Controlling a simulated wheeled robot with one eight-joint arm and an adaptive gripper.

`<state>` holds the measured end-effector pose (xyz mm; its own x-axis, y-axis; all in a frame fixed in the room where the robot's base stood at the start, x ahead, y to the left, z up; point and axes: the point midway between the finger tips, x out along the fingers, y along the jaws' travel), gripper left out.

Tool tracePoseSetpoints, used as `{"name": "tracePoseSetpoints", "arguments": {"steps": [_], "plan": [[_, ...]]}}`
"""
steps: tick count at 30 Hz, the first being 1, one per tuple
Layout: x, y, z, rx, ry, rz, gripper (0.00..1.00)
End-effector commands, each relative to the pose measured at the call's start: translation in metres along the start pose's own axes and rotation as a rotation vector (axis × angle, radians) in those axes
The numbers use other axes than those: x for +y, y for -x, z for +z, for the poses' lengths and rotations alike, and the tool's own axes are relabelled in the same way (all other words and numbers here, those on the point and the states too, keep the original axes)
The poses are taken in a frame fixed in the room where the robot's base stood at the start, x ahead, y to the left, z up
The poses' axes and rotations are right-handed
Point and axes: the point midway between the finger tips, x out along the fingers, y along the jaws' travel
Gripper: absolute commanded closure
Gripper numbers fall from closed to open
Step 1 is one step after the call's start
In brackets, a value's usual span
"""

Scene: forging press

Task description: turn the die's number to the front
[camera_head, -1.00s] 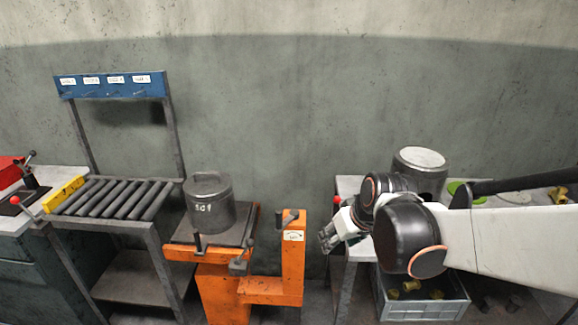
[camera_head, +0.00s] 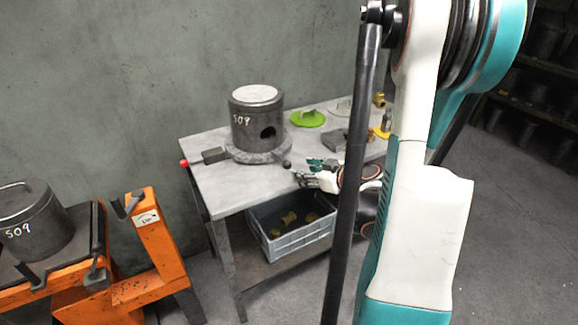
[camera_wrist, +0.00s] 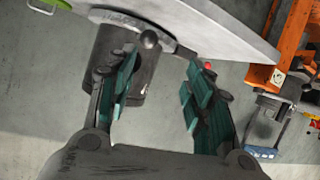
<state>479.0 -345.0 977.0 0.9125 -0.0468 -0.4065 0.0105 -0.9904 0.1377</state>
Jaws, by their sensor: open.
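A grey cylindrical die (camera_head: 257,125) with a pale top stands upright on a round turntable (camera_head: 240,153) on the grey table. Its white number 509 is on the left part of the visible side; a dark hole is on the right part. The turntable has a dark ball knob (camera_head: 286,163) at the front right. My gripper (camera_head: 302,173) is open and empty, just right of and in front of the knob. In the wrist view the die (camera_wrist: 108,55) appears inverted behind the left finger, and the knob (camera_wrist: 150,39) lies beyond the open fingertips (camera_wrist: 162,68).
A dark block with a red-ball rod (camera_head: 184,162) is left of the turntable. Green disc (camera_head: 308,118), grey block (camera_head: 333,139) and brass parts lie to the right. A crate (camera_head: 285,240) sits below. Another die marked 509 (camera_head: 35,225) rests on an orange lift (camera_head: 150,255) at left.

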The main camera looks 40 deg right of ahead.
Motion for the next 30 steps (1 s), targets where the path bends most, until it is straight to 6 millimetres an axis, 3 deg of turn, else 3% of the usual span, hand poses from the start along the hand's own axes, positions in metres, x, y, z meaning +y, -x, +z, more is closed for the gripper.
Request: {"name": "tracePoseSetpoints", "arguments": {"steps": [4,8,24,30], "plan": [[0.013,0.006,0.008,0.025,0.011,0.032,0.53],[0.013,-0.003,0.008,0.028,0.014,0.033,0.53],[0.015,-0.102,0.006,0.026,0.014,0.030,0.53],[0.017,-0.124,0.004,0.027,0.013,0.031,0.53]]}}
